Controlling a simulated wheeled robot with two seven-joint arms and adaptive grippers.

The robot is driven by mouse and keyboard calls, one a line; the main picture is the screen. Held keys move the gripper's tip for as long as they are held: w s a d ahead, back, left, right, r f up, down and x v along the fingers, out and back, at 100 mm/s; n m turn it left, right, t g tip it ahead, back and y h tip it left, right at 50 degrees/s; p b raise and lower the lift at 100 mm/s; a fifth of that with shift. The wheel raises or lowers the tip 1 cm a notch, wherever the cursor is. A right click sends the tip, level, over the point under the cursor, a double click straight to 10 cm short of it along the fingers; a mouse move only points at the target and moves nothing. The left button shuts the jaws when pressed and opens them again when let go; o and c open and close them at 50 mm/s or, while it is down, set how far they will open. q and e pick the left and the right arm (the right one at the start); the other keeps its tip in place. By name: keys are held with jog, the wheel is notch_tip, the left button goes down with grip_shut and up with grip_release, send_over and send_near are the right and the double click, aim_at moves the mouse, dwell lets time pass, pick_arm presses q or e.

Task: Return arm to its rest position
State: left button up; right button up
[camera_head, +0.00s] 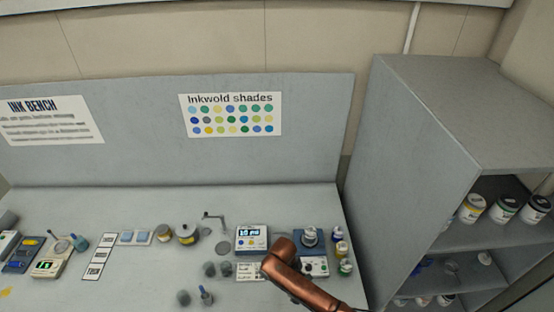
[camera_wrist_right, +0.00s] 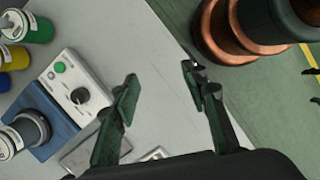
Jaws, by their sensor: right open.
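My right arm (camera_head: 285,262), copper coloured, reaches over the right front part of the grey bench (camera_head: 130,200) in the head view and hides part of the equipment there. My right gripper (camera_wrist_right: 163,88) shows in the right wrist view with its two dark green fingers spread apart. Nothing is between the fingers. It is above the bench's edge, with the green floor (camera_wrist_right: 262,115) to its right. The right gripper's fingers cannot be made out in the head view. My left arm and left gripper are in neither view.
A white and blue device with a dial (camera_wrist_right: 78,95) is left of the fingers. Lidded jars (camera_wrist_right: 28,27) stand near it. A digital-display device (camera_head: 251,239) and blue-based mixer (camera_head: 310,240) stand by my arm. A grey shelf cabinet (camera_head: 420,130) rises at the right.

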jog(key=s+d+f+m+t+y, duration=0.15)
jog(key=s+m+y, duration=0.25)
jog(key=s, duration=0.4)
jog(key=s+d+r+m+t+h, duration=0.1)
jog(key=s+d+r+m, duration=0.2)
jog(key=s+d, duration=0.35)
jog(key=s+d+r+m+t, duration=0.2)
jog(key=s+d+r+m, duration=0.15)
jog(key=d, duration=0.65)
jog(key=s+d+r+m+t+h, duration=0.1)
jog(key=s+d+r+m, duration=0.2)
jog(key=s+d, duration=0.45)
notch_tip(320, 180, down, 39)
jog(key=g+b, duration=0.2)
jog(key=b, duration=0.8)
pick_arm(q)
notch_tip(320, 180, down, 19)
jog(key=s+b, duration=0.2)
jog(key=b, duration=0.7)
pick_arm(e)
jog(key=s+f, duration=1)
jog(key=f, duration=0.4)
jog(key=s+f+n, duration=0.1)
jog(key=s+f, duration=0.9)
jog(key=f, duration=0.4)
jog(key=shift+s+d+g+y, duration=0.15)
jog(key=shift+s+g+y, duration=0.15)
jog(key=shift+g, duration=0.15)
